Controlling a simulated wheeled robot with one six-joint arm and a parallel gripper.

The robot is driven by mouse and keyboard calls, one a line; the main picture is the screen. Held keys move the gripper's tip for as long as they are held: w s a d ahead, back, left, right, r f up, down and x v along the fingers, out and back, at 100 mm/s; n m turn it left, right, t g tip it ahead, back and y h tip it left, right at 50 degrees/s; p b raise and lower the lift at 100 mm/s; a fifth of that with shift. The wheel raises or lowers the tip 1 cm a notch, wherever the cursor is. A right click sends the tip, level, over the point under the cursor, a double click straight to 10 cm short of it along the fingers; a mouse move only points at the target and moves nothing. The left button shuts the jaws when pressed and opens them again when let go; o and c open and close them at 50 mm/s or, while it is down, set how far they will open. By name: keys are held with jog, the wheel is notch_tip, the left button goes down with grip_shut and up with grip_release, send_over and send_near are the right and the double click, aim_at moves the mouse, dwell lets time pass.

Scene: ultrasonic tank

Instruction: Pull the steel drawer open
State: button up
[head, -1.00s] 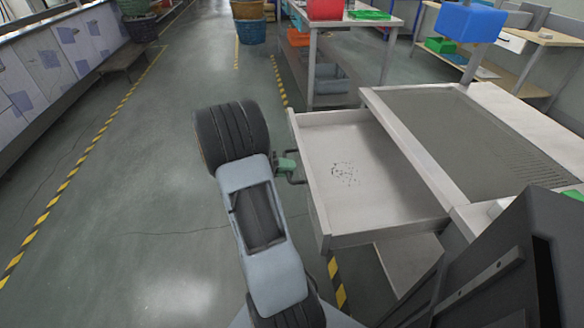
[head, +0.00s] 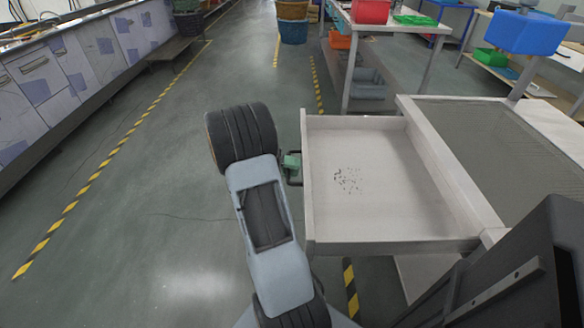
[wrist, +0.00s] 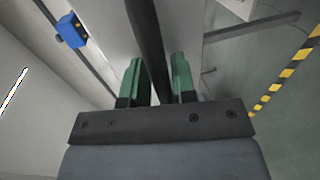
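The steel drawer (head: 330,217) stands well out from its cabinet on the right in the head view. Its inside shows, with small dark specks on the floor. Its dark handle (head: 296,182) is on the left-hand front face. My gripper (head: 291,163) is at the handle, partly hidden behind my own arm. In the wrist view, the dark handle bar (wrist: 147,40) runs between the two green fingers of my gripper (wrist: 158,80), which close around it from both sides.
The cabinet top with its grey recessed panel (head: 480,140) lies right of the drawer. A blue box (head: 525,30) stands above it on a post. A bench with a red bin (head: 371,10) is behind. Open floor (head: 150,220) with yellow-black tape lies to the left.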

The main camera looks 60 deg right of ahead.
jog(key=shift+o, duration=1.2)
jog(key=shift+a, duration=0.1)
jog(key=shift+w+a, duration=0.1)
jog(key=p+v, duration=0.1)
jog(key=v, duration=1.2)
jog(key=shift+w, duration=0.25)
jog(key=shift+a, duration=0.15)
